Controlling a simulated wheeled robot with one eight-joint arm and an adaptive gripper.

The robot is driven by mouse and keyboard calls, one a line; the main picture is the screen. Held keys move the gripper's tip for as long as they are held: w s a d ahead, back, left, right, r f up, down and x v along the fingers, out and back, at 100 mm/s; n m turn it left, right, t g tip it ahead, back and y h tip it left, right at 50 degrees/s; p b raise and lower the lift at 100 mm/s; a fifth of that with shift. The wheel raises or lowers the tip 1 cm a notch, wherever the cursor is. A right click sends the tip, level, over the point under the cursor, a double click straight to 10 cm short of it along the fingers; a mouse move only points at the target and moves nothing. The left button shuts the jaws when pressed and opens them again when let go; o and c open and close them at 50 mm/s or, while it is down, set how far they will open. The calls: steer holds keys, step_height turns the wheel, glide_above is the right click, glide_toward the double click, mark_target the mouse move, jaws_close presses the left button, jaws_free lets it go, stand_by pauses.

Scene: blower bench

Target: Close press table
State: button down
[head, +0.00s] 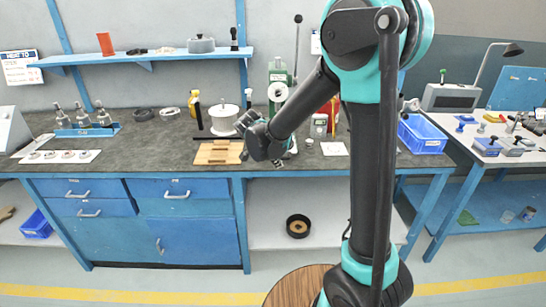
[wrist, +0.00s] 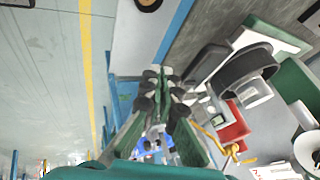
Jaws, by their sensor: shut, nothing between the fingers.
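A green machine (head: 278,72) with a pale round part stands at the back of the bench, and I take it to be the press. My forearm and gripper cover its lower part in the head view, so I cannot tell how its table sits there. In the wrist view, a dark rounded part (wrist: 243,68) lies by a green and white base, perhaps the press's lower part. My gripper (head: 279,163) is above the bench's front edge, apart from the machine. In the wrist view, its fingertips (wrist: 165,78) are together and hold nothing.
A wooden board (head: 218,153) and a white spool (head: 224,118) are left of my gripper. A red container (head: 328,115) and a small jar (head: 319,125) stand right. A blue bin (head: 422,134) is at the bench's right end. A black ring-shaped item (head: 298,226) lies on the lower shelf.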

steer(key=w, duration=0.2)
steer(key=w+f, duration=0.1)
steer(key=w, duration=0.1)
steer(key=shift+d, duration=0.1)
steer(key=w, duration=1.4)
steer(key=shift+w, duration=0.3)
steer(key=shift+s+d, duration=0.1)
